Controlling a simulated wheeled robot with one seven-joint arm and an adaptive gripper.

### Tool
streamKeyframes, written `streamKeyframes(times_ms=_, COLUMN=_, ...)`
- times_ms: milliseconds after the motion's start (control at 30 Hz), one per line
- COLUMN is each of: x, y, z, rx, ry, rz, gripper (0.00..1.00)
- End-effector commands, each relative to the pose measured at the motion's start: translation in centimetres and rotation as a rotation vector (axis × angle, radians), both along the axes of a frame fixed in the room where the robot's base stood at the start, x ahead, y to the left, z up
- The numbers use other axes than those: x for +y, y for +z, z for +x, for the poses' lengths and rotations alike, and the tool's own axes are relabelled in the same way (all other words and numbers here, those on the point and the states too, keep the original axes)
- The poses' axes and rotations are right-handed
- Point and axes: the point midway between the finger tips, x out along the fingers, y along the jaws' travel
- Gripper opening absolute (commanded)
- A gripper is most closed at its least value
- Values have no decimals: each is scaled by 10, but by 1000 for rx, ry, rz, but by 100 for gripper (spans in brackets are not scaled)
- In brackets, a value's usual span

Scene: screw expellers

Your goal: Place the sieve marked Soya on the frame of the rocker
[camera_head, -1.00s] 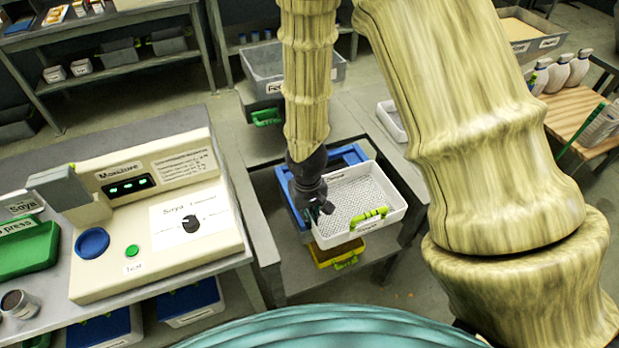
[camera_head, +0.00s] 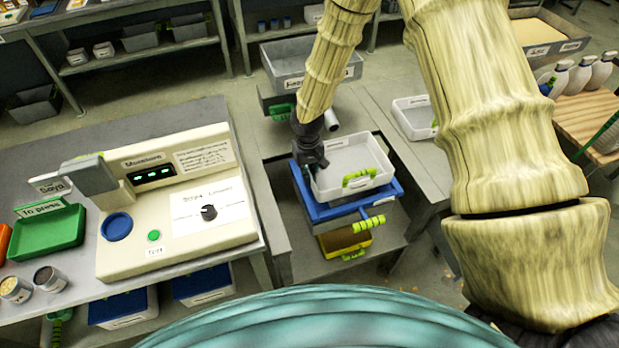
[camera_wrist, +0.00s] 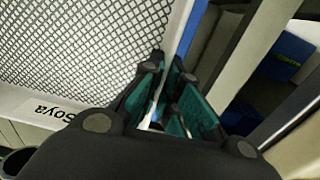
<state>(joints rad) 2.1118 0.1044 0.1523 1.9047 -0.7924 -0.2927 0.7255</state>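The white sieve has a fine mesh floor and a green handle; it shows in the head view (camera_head: 377,183). Its "Soya" label (camera_wrist: 46,111) is readable in the wrist view. My gripper (camera_head: 312,168) is at the sieve's left wall, and its teal fingers (camera_wrist: 172,100) close around that wall in the wrist view. The rocker's blue frame (camera_head: 340,211), with a green handle at its front, lies directly beneath the sieve. The sieve covers most of the frame; whether it rests on it or hovers slightly above, I cannot tell.
A yellow tray (camera_head: 345,240) sits low under the frame. A grey feed bin (camera_head: 285,66) stands behind, and another white tray (camera_head: 414,122) lies on the right-hand bench. The moisture tester (camera_head: 150,260) fills the left bench.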

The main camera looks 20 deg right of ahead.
Motion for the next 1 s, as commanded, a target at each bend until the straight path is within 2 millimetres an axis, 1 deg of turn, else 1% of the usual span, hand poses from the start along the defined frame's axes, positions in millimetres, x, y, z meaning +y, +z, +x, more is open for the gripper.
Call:
streamKeyframes(times_ms=100, x=0, y=-12, z=-2, rx=4, ry=2, rz=0, gripper=0)
streamKeyframes(times_ms=300, x=0, y=-27, z=-2, rx=3, ry=1, rz=-1, gripper=0)
streamKeyframes(times_ms=767, x=0, y=-33, z=-2, rx=2, ry=1, rz=-1, gripper=0)
streamKeyframes(times_ms=800, x=0, y=-33, z=-2, rx=2, ry=1, rz=0, gripper=8)
streamKeyframes(times_ms=867, x=0, y=-33, z=-2, rx=2, ry=1, rz=0, gripper=19)
streamKeyframes(times_ms=900, x=0, y=-33, z=-2, rx=2, ry=1, rz=0, gripper=26)
streamKeyframes(times_ms=1000, x=0, y=-33, z=-2, rx=2, ry=1, rz=0, gripper=27)
